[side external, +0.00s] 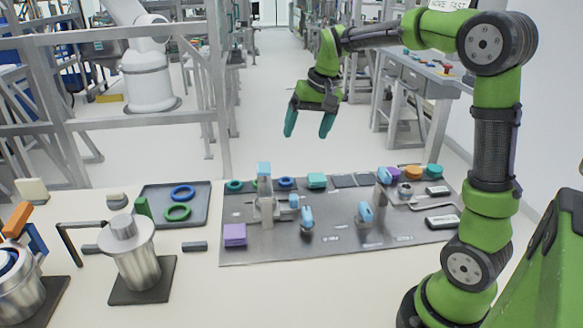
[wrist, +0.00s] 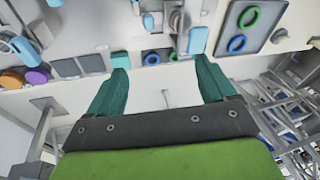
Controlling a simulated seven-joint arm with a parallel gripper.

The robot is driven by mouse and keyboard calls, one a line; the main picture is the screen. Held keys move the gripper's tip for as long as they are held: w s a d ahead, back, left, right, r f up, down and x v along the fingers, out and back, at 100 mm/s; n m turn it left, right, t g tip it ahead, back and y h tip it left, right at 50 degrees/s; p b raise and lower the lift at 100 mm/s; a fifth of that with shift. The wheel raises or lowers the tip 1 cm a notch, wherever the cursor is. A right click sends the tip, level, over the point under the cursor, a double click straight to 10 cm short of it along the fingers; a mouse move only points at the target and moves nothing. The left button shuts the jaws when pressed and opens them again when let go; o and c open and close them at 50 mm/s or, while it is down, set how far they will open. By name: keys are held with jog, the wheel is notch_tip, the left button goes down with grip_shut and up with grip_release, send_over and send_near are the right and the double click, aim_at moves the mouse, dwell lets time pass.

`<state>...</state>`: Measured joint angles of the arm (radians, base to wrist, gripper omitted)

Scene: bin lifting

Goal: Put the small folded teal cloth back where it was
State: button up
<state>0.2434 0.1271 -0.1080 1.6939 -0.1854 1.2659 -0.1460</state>
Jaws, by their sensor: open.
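A small teal block-like piece (side external: 317,180), which looks like the folded teal cloth, lies at the back edge of the grey mat (side external: 270,251), left of two dark square pads (side external: 353,180). My gripper (side external: 308,124) is raised in the air with its teal fingers apart and nothing between them. In the side view it appears above and behind the mat. In the wrist view my gripper (wrist: 160,62) is open and empty too.
The mat holds a purple folded square (side external: 235,234), a grey stand (side external: 265,207), light blue tools and several round pieces. A dark tray (side external: 160,205) with a blue and a green ring lies left. A metal canister (side external: 133,258) stands front left. The air around my gripper is free.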

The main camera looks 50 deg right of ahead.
jog(key=s+a+n+t+y, duration=0.1)
jog(key=s+a+n+t, duration=0.2)
jog(key=s+a, duration=1.2)
jog(key=shift+s+f+t+y, duration=0.25)
jog(key=shift+s+t, duration=0.25)
jog(key=shift+s, duration=0.65)
jog(key=shift+r, duration=0.1)
